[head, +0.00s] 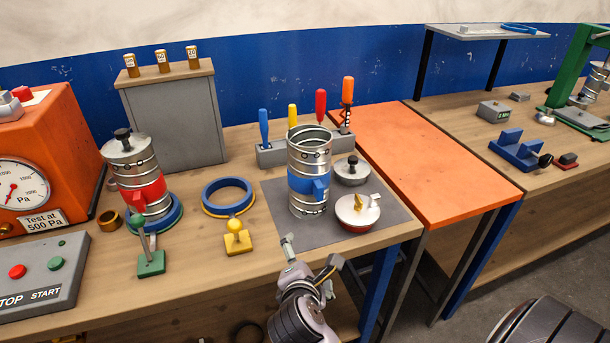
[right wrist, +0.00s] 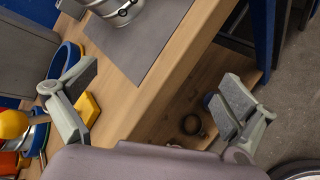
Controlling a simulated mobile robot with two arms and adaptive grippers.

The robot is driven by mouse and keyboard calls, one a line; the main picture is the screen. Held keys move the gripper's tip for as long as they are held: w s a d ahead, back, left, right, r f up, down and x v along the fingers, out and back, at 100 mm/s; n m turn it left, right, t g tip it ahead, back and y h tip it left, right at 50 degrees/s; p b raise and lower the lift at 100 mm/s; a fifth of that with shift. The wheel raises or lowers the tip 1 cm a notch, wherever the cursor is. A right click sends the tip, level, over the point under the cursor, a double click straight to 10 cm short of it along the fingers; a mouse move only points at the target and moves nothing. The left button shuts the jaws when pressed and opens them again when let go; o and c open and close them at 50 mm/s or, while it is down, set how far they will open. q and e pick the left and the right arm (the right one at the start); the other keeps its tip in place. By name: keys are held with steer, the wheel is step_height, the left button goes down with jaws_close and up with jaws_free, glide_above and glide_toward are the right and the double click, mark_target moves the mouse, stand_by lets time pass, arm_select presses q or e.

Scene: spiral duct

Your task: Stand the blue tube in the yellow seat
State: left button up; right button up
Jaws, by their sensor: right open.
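The blue tube (head: 309,155), a ribbed metal duct with a blue band and handle, stands upright and open-topped on a grey mat (head: 273,188). Its lower end shows at the top of the right wrist view (right wrist: 132,10). The yellow seat (head: 228,196), a blue ring with a yellow lower rim, is empty to the left of the tube. A yellow clamp (head: 238,240) with a ball knob stands in front of it. My right gripper (head: 313,252) is open and empty at the bench's front edge, in front of and apart from the tube. Its fingers (right wrist: 155,92) show spread wide. My left gripper is not in view.
A red-banded tube (head: 132,165) stands in a ring by a green clamp (head: 150,262), left. Two lids (head: 352,171) (head: 357,213) lie right of the blue tube. A tool rack (head: 270,153) stands behind it. An orange table (head: 425,160) on the right is clear.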

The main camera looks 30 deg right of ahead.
steer(key=w+r+n+t+h, duration=0.2)
steer(key=w+r+n, duration=0.15)
steer(key=r, duration=0.45)
steer(key=n+t+h, duration=0.1)
steer(key=n+h, duration=0.3)
steer(key=n, duration=0.2)
glide_toward(306, 157)
steer(key=p+x, duration=0.2)
steer(key=x, duration=0.6)
steer(key=shift+w+d, duration=0.1)
steer(key=x, duration=0.3)
steer(key=p+x, duration=0.1)
steer(key=x, duration=0.2)
steer(key=shift+w+f, duration=0.25)
steer(key=shift+w, duration=0.1)
steer(key=shift+c, duration=0.4)
steer(key=c, duration=1.7)
steer(key=shift+r, duration=0.15)
